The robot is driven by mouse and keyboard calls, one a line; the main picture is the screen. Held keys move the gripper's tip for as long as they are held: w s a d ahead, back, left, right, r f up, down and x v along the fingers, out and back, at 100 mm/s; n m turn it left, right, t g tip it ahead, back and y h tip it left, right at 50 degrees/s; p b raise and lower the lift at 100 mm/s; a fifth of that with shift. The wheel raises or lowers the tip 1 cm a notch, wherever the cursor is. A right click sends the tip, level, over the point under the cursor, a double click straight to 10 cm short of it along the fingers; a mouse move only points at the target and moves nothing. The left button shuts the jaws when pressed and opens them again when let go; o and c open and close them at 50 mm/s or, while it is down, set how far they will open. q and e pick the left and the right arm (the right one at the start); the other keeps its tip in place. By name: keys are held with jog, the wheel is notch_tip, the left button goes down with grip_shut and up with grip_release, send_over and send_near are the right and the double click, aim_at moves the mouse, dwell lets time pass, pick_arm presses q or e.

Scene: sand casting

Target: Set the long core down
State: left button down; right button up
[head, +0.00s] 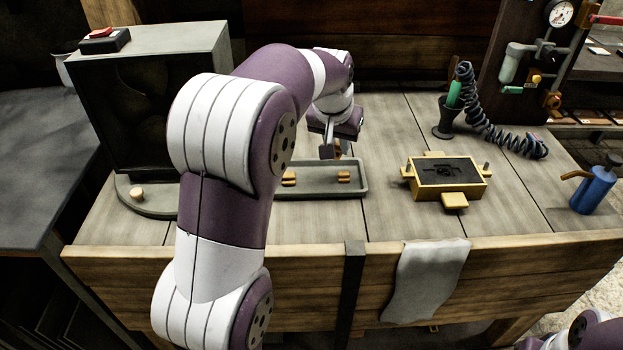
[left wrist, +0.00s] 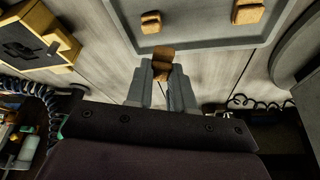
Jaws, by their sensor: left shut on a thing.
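My left gripper (head: 332,150) is at the far side of the grey tray (head: 318,192). In the left wrist view its fingers (left wrist: 162,75) are shut on a tan-brown core (left wrist: 162,54), the long core, seen partly between the fingertips. The core shows just outside the tray's rim (left wrist: 195,45) there; I cannot tell its height or whether it touches anything. Small tan cores lie in the tray at left (head: 289,179) and right (head: 343,177). They also show in the left wrist view (left wrist: 151,22). My right gripper is out of view.
A yellow flask with black sand (head: 447,172) stands right of the tray on the wooden bench. A dark cabinet-like machine (head: 135,110) stands at left. A blue can (head: 594,190), a coiled hose (head: 490,130) and a cloth (head: 425,280) are at right and front.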

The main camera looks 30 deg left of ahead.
aim_at(317, 178)
pick_arm(q)
jog(key=s+a+f, duration=0.2)
jog(key=s+a, duration=0.1)
jog(key=shift+s+a+f, duration=0.1)
jog(key=shift+a+f, duration=0.1)
jog(key=shift+f, duration=0.2)
jog(key=shift+f+b, duration=0.3)
jog(key=shift+f, duration=1.6)
jog(key=shift+f, duration=0.15)
jog(key=c, duration=1)
grip_release()
jog(key=p+v, duration=0.1)
jog(key=v, duration=1.1)
